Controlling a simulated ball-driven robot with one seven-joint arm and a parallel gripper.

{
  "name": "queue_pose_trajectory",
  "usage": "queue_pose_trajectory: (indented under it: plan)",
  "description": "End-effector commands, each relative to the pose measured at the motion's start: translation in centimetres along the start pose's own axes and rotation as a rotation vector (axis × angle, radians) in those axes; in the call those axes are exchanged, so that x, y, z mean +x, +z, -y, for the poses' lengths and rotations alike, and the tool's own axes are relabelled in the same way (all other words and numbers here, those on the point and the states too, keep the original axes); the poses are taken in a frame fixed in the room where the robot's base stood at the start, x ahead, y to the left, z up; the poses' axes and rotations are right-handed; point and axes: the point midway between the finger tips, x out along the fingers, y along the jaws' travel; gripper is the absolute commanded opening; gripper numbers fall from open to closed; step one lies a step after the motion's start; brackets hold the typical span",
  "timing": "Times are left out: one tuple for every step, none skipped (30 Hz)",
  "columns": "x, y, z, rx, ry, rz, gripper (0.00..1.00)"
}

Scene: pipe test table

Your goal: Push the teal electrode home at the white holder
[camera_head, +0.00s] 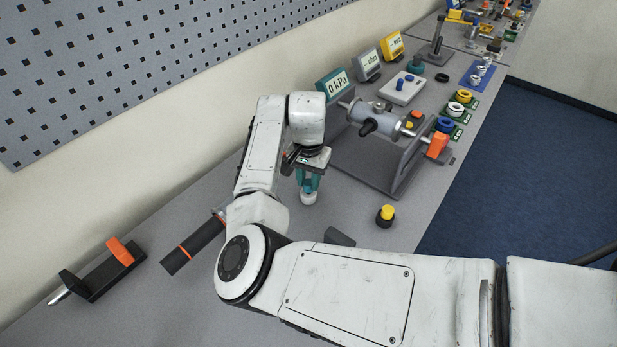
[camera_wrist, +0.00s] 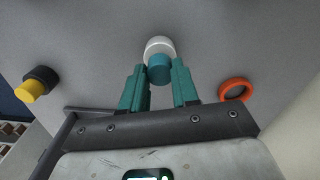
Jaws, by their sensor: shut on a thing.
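The white holder (camera_head: 308,198) stands on the grey table below my gripper; it shows as a pale dome in the wrist view (camera_wrist: 159,45). The teal electrode (camera_wrist: 160,68) is a short blue-teal cylinder lined up against the holder, its far end meeting the white. How deep it sits is hidden. My gripper (camera_wrist: 159,72) has teal fingers on both sides of the electrode and is shut on it. In the head view, my gripper (camera_head: 309,184) points down over the holder, and the electrode is a small blue patch there.
A yellow-and-black knob (camera_head: 386,215) stands to the right of the holder. An orange ring (camera_wrist: 235,89) lies beside my gripper in the wrist view. A metal pipe rig (camera_head: 375,120) with a 0 kPa display (camera_head: 338,84) is close behind. A black-and-orange bracket (camera_head: 104,271) lies front left.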

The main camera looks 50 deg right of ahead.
Motion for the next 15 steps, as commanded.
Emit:
queue_pose_trajectory:
  plan:
    - [0.2,0.0,0.0,0.0,0.0,0.0,0.0]
    - [0.2,0.0,0.0,0.0,0.0,0.0,0.0]
    - [0.3,0.0,0.0,0.0,0.0,0.0,0.0]
    - [0.4,0.0,0.0,0.0,0.0,0.0,0.0]
    - [0.5,0.0,0.0,0.0,0.0,0.0,0.0]
    - [0.6,0.0,0.0,0.0,0.0,0.0,0.0]
    - [0.6,0.0,0.0,0.0,0.0,0.0,0.0]
    - [0.7,0.0,0.0,0.0,0.0,0.0,0.0]
    - [0.8,0.0,0.0,0.0,0.0,0.0,0.0]
    - [0.8,0.0,0.0,0.0,0.0,0.0,0.0]
    - [0.9,0.0,0.0,0.0,0.0,0.0,0.0]
    - [1.0,0.0,0.0,0.0,0.0,0.0,0.0]
    - [1.1,0.0,0.0,0.0,0.0,0.0,0.0]
    - [1.1,0.0,0.0,0.0,0.0,0.0,0.0]
    - [1.2,0.0,0.0,0.0,0.0,0.0,0.0]
